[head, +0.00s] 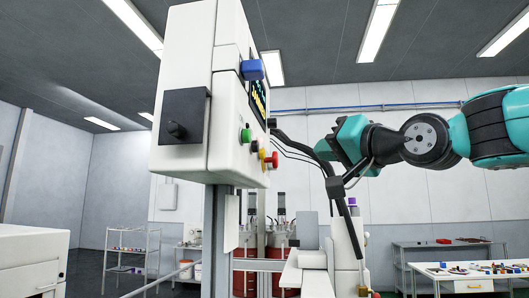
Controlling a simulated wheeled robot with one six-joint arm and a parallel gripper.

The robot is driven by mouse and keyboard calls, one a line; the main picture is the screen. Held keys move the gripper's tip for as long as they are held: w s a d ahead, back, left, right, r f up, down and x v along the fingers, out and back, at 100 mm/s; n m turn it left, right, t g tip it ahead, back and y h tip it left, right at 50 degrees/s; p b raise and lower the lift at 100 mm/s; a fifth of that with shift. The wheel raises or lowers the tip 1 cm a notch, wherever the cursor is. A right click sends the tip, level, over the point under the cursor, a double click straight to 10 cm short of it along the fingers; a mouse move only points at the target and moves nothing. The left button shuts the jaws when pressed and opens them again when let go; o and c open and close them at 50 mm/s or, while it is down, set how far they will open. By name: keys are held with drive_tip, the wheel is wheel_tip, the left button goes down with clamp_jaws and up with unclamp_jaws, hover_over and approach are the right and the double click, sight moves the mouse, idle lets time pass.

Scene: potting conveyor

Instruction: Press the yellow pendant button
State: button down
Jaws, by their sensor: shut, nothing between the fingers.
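The yellow button (262,154) is on the right-hand side of a white control box, between a green button (245,135) and a red button (272,160). It is small and not covered. My arm reaches in from the right, and my gripper (335,188) is to the right of the buttons and slightly lower, apart from them. It is shut and holds nothing. Its dark fingers are hard to separate from the cables and the post behind.
The white control box (228,105) also carries a blue knob (252,70) and a black switch plate (184,118). Dark cables run between the box and my wrist's area. A table with small parts (470,283) stands at the lower right, and a shelf cart (133,250) at the left.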

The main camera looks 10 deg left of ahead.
drive_tip(key=a+p, duration=0.1)
drive_tip(key=a, duration=0.6)
drive_tip(key=shift+a+p, duration=0.25)
drive_tip(key=shift+p, duration=0.15)
drive_tip(key=shift+w+a, duration=0.1)
idle(1.6)
drive_tip(key=shift+a, duration=0.3)
drive_tip(key=shift+a, duration=0.5)
idle(0.6)
drive_tip(key=shift+d, duration=0.15)
drive_tip(key=shift+d+b, duration=0.5)
drive_tip(key=shift+d, duration=0.25)
drive_tip(key=d+b, duration=0.2)
drive_tip(key=d, duration=0.3)
idle(0.3)
